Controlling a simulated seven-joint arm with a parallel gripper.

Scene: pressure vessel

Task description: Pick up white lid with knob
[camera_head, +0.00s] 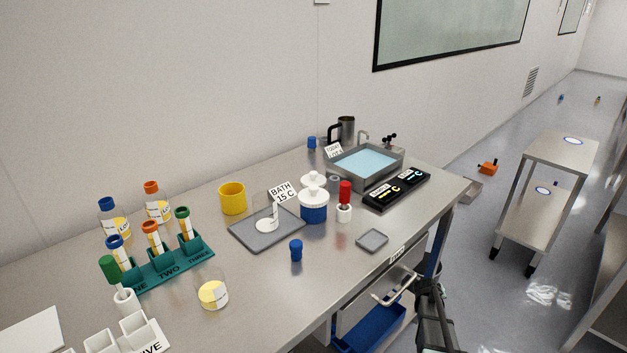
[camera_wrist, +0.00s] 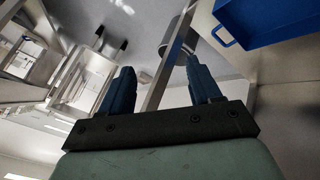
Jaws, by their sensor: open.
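A white lid (camera_head: 313,194) sits on a blue jar (camera_head: 313,214) near the middle of the bench in the head view. A second white rounded piece (camera_head: 314,178) shows just above and behind it; I cannot tell whether it is the knob or a separate lid. A white disc with an upright stem (camera_head: 267,225) lies on a grey tray (camera_head: 247,237) to the left. My gripper (camera_wrist: 158,72) shows in the wrist view with its two blue fingers apart and nothing between them. No lid shows in the wrist view.
A red-and-white bottle (camera_head: 345,202) stands close right of the jar. A small blue stopper (camera_head: 296,250) and a grey dish (camera_head: 372,240) lie in front. A water bath (camera_head: 366,165) stands behind right. An open drawer (camera_head: 380,295) is below the bench's front edge.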

